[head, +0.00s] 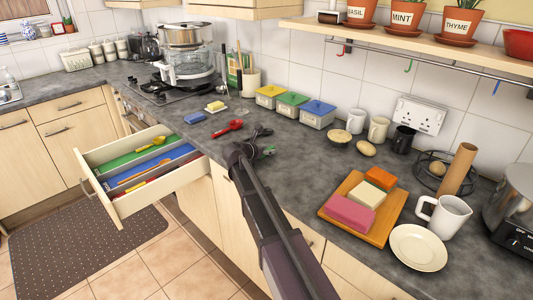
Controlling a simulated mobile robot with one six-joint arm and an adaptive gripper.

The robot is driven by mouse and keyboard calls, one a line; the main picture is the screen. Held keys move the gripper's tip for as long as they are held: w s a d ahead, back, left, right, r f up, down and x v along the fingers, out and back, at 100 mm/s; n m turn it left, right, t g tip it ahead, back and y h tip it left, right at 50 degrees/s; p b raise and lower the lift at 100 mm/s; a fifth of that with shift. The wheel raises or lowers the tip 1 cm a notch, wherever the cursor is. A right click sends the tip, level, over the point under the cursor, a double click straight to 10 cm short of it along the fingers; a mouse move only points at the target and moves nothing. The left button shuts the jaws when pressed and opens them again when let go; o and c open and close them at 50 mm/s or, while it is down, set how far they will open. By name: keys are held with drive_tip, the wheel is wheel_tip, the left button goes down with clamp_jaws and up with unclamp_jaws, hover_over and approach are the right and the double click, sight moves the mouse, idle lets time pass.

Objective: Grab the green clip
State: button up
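A small green object that looks like the green clip (269,149) is on the grey counter, right at the end of my gripper (264,140). It is small and partly covered by the dark fingers, so its shape is unclear. My arm reaches up from the bottom of the head view, and the gripper is low over the counter. I cannot tell whether the fingers are around the clip or beside it, or whether they touch it.
A red clip-like item (228,129) lies to the left of my gripper. Lidded yellow, green and blue boxes (318,114) stand behind it. An open drawer (120,205) juts out at left. A wooden board (378,232) with colored blocks lies at right. Counter between gripper and board is clear.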

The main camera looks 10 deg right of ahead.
drive_tip(key=c, duration=0.4)
drive_tip(key=shift+r, duration=0.15)
wheel_tip(320, 180, up, 3)
drive_tip(key=p, duration=0.3)
drive_tip(key=s+a, duration=0.2)
drive_tip(key=s, duration=0.3)
drive_tip(key=s+a+r+p, duration=0.1)
drive_tip(key=s+a, duration=0.1)
drive_tip(key=s, duration=0.2)
drive_tip(key=s+a+p, duration=0.1)
drive_tip(key=s+a, duration=0.1)
drive_tip(key=s, duration=0.3)
drive_tip(key=shift+s+a+r, duration=0.3)
drive_tip(key=shift+a+r, duration=0.1)
